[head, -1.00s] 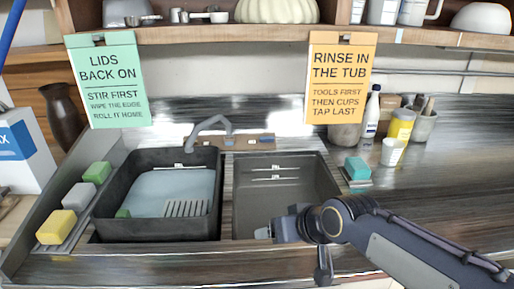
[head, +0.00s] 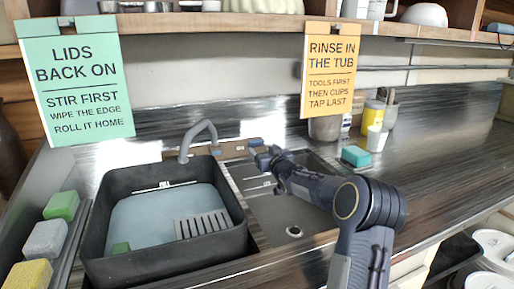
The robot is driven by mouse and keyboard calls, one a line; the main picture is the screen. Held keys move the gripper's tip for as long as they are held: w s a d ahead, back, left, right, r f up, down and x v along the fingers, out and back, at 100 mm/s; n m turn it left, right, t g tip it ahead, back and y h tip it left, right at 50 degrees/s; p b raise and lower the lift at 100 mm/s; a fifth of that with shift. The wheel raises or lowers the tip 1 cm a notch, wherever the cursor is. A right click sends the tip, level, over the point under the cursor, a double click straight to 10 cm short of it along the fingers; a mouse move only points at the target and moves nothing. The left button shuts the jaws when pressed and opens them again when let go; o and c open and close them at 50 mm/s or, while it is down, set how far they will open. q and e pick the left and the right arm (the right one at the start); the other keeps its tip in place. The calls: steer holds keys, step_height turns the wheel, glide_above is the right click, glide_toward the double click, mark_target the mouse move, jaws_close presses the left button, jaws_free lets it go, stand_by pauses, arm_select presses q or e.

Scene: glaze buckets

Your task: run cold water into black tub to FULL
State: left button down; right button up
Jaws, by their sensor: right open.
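The black tub (head: 93,243) stands in the left part of the sink, with pale blue-grey water (head: 150,215) in it. Its white FULL mark (head: 165,186) is on the far inner wall, and the water's far edge lies just below it. The grey tap (head: 197,136) arches over the tub's back edge; I cannot make out a stream. My right gripper (head: 257,154) is open and empty, at the tap's wooden back plate (head: 233,149), right of the spout. It hides part of the plate and any control there. My left gripper is out of view.
The right basin (head: 292,212) looks empty, with a drain. Sponges (head: 45,240) line the left ledge. A teal sponge (head: 356,156) and cups (head: 376,138) stand right. Signs hang above.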

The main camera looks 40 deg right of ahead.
mark_target(258, 143)
steer(key=p+x, duration=0.1)
steer(key=x, duration=0.4)
steer(key=shift+w, duration=0.3)
steer(key=shift+c, duration=0.4)
steer(key=c, duration=0.9)
steer(key=n+y+p, duration=0.1)
steer(key=n+p, duration=0.1)
steer(key=p, duration=0.3)
steer(key=n+y+p, duration=0.1)
steer(key=y+p, duration=0.1)
steer(key=p, duration=0.3)
steer(key=d+r+n+y+p, duration=0.1)
steer(key=n+y+p, duration=0.1)
steer(key=p, duration=0.3)
steer(key=shift+n+t+p, duration=0.3)
steer(key=shift+f+n+y+p, duration=0.25)
steer(key=shift+n+y+p, duration=0.1)
steer(key=shift+n+y, duration=0.25)
steer(key=shift+s+f, duration=0.1)
steer(key=o, duration=1)
steer(key=shift+f, duration=0.1)
